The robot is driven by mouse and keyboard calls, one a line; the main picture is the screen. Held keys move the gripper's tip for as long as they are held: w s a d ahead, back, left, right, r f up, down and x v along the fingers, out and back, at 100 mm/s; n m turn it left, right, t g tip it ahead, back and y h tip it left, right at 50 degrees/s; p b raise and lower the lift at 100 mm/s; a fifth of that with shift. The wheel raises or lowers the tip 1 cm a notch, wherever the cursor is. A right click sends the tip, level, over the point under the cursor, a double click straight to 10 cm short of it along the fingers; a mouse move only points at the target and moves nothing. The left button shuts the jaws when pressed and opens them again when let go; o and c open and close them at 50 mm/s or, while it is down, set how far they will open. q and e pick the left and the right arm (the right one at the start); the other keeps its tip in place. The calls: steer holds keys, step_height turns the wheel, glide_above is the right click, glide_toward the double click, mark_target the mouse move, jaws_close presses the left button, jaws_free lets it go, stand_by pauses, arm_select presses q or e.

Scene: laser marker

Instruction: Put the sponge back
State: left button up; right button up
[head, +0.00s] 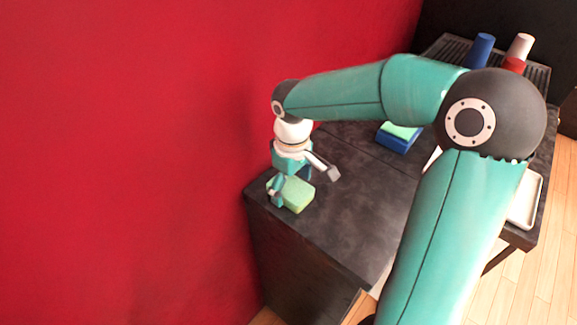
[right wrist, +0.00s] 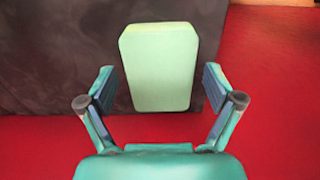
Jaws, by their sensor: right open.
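A pale green sponge (head: 293,194) lies on the dark table top near its left corner, close to the red wall. In the right wrist view the sponge (right wrist: 160,67) is centred, lying ahead of and between the fingers. My right gripper (head: 305,188) is open above the sponge, with one finger on each side. In the right wrist view my right gripper (right wrist: 160,92) shows clear gaps between both fingers and the sponge. My left gripper does not show in either view.
A blue holder (head: 396,142) with a green top stands further back on the table (head: 345,228). Blue (head: 481,48) and white-and-red (head: 518,52) cylinders stand on a dark rack at the back right. A pale tray (head: 525,200) is partly hidden behind my right arm.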

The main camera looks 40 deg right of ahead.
mark_target(292, 187)
step_height(292, 187, up, 11)
steer(key=shift+p, duration=0.4)
